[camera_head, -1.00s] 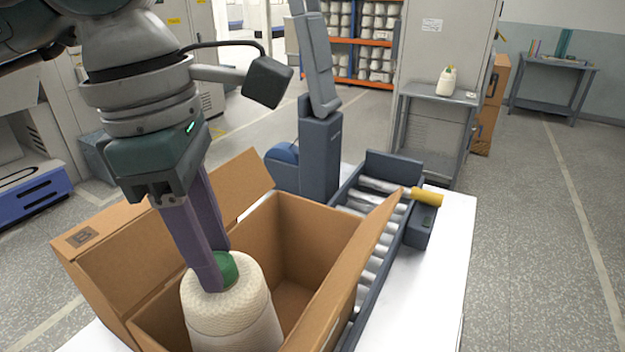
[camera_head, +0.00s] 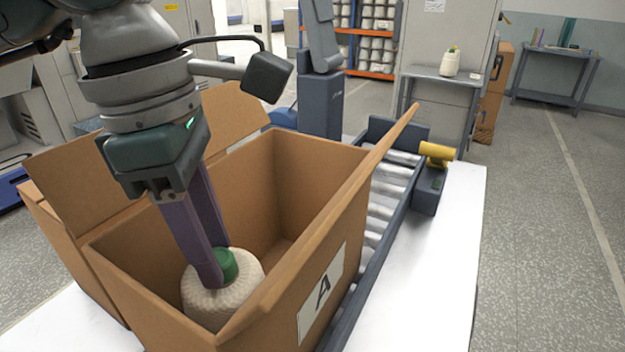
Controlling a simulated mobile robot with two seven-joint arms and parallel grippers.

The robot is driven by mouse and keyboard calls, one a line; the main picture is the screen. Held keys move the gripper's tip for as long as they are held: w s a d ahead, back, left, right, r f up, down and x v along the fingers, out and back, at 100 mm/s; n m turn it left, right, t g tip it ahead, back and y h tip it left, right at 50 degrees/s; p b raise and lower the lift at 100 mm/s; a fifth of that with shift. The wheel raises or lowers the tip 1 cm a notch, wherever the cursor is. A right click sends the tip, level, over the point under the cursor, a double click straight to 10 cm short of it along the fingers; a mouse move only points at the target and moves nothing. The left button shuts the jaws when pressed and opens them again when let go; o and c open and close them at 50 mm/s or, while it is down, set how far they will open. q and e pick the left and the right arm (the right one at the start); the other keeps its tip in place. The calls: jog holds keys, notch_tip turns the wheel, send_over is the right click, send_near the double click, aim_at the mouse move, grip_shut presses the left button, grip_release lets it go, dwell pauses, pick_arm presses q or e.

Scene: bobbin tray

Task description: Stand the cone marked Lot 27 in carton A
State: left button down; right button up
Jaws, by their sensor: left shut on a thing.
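My left gripper (camera_head: 213,267) is shut on the green top of a cream yarn cone (camera_head: 222,299). The cone is upright and inside the open carton A (camera_head: 277,199), toward its near left part. The carton's label with the letter A shows on its right outer wall. The near wall hides the cone's lower part, so I cannot tell whether it touches the carton floor. No lot mark shows on the cone. My right gripper is not in view.
A roller conveyor (camera_head: 384,200) with a yellow cylinder (camera_head: 437,154) runs along the carton's right side. The white table (camera_head: 440,260) is clear at right. Another cone (camera_head: 450,62) stands on a grey side table behind. Carton flaps stand open around the rim.

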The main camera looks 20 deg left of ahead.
pick_arm(q)
jog(key=shift+c, duration=2)
grip_release()
notch_tip(320, 180, up, 10)
jog(key=a, duration=0.1)
jog(key=shift+s+b, duration=0.25)
jog(key=shift+b, duration=0.15)
